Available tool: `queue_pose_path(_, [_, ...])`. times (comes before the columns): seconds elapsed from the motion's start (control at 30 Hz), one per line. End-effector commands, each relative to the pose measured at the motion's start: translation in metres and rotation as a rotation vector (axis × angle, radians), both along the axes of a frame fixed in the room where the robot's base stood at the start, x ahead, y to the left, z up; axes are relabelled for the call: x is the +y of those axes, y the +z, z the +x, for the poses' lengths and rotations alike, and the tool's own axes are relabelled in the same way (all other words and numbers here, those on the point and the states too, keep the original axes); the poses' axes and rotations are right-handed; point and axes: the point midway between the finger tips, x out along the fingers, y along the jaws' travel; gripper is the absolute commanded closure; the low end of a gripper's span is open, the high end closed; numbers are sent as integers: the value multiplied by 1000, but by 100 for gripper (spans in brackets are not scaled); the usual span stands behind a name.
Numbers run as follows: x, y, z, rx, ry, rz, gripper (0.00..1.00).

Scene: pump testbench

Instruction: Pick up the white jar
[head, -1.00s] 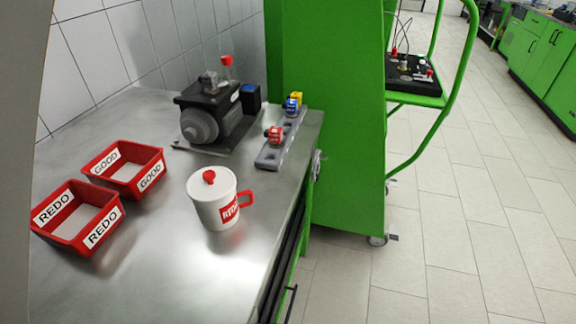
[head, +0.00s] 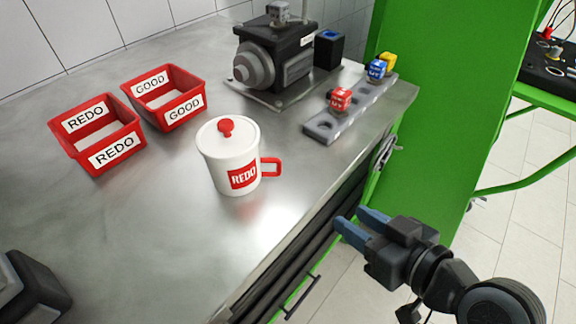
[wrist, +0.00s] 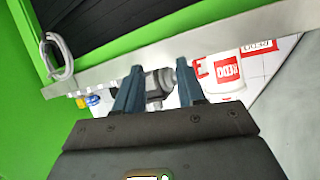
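The white jar (head: 230,160) stands upright on the metal bench, with a white lid, a red knob, a red handle on its right and a red REDO label. It also shows in the wrist view (wrist: 222,88), upper right of the fingers. My gripper (head: 357,223) is in front of the bench edge, to the right of and nearer than the jar. Its two blue-grey fingers are apart with nothing between them. In the wrist view the open fingers (wrist: 158,88) point toward the bench, and the jar is beside the right finger.
Red GOOD (head: 165,97) and REDO (head: 98,134) bins stand left of the jar. A pump (head: 275,60) and a grey rack (head: 348,112) with red, blue and yellow pieces stand behind it. A green cabinet (head: 440,110) rises at right. The bench's left front is mostly clear.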

Motion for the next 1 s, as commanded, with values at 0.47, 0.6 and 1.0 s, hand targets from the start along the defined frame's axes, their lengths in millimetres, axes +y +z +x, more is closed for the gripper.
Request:
queue_pose_path(0.47, [54,59,52,-112,420,-63,61])
queue_pose_path(0.6, [64,58,57,-115,435,-65,61])
queue_pose_path(1.0, [104,40,76,-112,433,-65,61])
